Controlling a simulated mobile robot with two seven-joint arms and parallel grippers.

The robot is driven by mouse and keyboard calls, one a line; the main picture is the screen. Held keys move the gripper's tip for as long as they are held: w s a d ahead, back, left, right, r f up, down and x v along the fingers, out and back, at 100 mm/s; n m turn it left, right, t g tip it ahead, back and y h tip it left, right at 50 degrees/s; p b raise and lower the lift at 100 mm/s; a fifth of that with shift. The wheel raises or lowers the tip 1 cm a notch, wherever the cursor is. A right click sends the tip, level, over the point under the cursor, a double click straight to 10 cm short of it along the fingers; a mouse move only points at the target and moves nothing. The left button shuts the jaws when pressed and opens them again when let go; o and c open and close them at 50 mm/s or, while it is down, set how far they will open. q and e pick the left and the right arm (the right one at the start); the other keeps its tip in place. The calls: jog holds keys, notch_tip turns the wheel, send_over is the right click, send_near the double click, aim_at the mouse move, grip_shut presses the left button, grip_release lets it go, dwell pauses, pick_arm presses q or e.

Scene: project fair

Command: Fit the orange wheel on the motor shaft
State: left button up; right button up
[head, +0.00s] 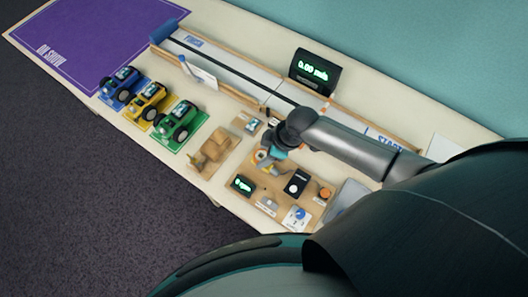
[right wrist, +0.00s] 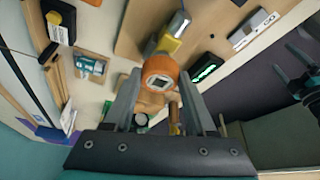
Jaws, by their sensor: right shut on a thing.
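The orange wheel (right wrist: 160,74) is between the fingertips of my right gripper (right wrist: 157,92), which is shut on it. In the right wrist view, the yellow and silver motor (right wrist: 172,38) is just beyond the wheel, close to or touching it. I cannot tell whether the shaft is inside the wheel's hole. My left gripper (right wrist: 308,82) shows only partly at the right edge of the right wrist view.
A green-lit display (head: 243,185), a black-topped box (head: 296,182) and an orange round part (head: 325,193) are on the board. A wooden car body (head: 210,153) stands to its left, then green, yellow and blue cars. The track (head: 235,80) runs behind; the purple mat (head: 95,35) is clear.

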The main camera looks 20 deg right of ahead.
jog(key=shift+f+b, duration=0.3)
jog(key=shift+f, duration=0.25)
dwell(1.1)
jog(key=o, duration=1.4)
jog(key=shift+o, duration=0.2)
jog(key=shift+o, duration=0.4)
notch_tip(320, 180, up, 8)
jog(key=p, duration=0.8)
jog(key=shift+f, duration=0.15)
